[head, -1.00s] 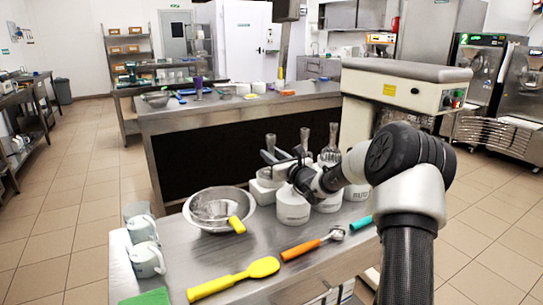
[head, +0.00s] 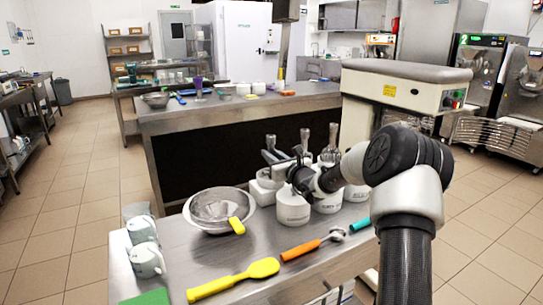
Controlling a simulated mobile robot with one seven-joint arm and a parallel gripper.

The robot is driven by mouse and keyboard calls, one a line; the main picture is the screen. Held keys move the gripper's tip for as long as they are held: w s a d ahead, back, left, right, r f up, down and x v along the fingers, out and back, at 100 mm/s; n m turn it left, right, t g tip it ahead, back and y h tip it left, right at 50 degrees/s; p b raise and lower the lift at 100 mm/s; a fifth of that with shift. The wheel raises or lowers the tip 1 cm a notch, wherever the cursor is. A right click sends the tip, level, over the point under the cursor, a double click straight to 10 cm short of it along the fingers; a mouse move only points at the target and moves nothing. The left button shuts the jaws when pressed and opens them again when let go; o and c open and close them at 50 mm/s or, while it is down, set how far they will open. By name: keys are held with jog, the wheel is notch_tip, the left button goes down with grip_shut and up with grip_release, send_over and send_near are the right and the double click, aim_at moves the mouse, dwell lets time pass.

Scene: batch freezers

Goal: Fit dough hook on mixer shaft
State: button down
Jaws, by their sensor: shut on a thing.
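The mixer (head: 405,88) stands at the right behind the near table, with a cream body and a grey padded top. Its shaft is hidden, with my arm in front of the lower part. My gripper (head: 276,157) is over the white tool holders at the back of the table, its fingers pointing left. It is shut on a slim grey metal tool, apparently the dough hook (head: 270,142), upright above a white holder (head: 264,190). Its lower part is hidden, so I cannot tell whether it still sits in the holder.
Whisk-like tools (head: 333,136) stand in neighbouring white holders (head: 292,209), close to my gripper. A steel bowl (head: 217,207), white mugs (head: 146,260), a yellow spoon (head: 235,280) and an orange-handled scoop (head: 302,249) lie on the near table (head: 200,255). A longer counter (head: 230,113) stands behind.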

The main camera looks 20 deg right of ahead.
aim_at(274, 141)
jog(key=shift+r, duration=0.15)
jog(key=shift+r+p, duration=1.45)
jog(key=shift+r, duration=1)
jog(key=s+d+r+p, duration=0.1)
jog(key=s+r, duration=0.3)
jog(key=s, duration=0.1)
jog(key=shift+p, duration=0.35)
jog(key=shift+f, duration=0.1)
